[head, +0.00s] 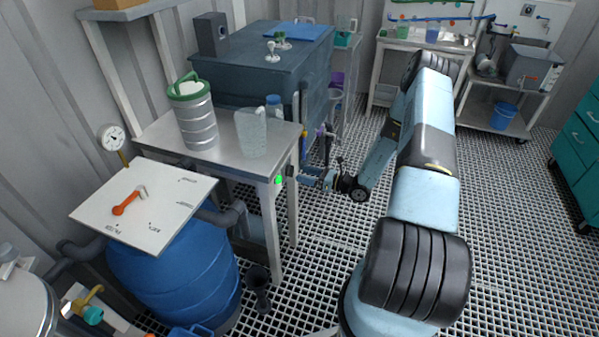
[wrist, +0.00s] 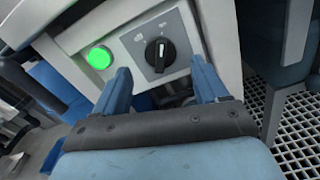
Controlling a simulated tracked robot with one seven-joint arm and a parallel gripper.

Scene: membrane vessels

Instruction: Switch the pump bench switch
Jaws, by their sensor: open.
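The pump bench switch (wrist: 160,54) is a black rotary knob with a white pointer line on a grey plate, on the bench's pale front panel. A green lamp (wrist: 99,57) glows to its left in the wrist view; the lamp also shows in the head view (head: 278,180). My gripper (wrist: 160,85) is open, with its blue fingers apart, one at the knob's lower left and one at its lower right. The fingers hold nothing. In the head view my gripper (head: 305,174) is at the bench's right front corner. Whether a finger touches the panel I cannot tell.
The bench top (head: 180,140) carries a ribbed metal canister (head: 195,122) with a green rim and a clear jug (head: 251,133). A blue barrel (head: 180,275) with a white board (head: 165,217) stands in front. Grating floor (head: 500,220) is clear at right.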

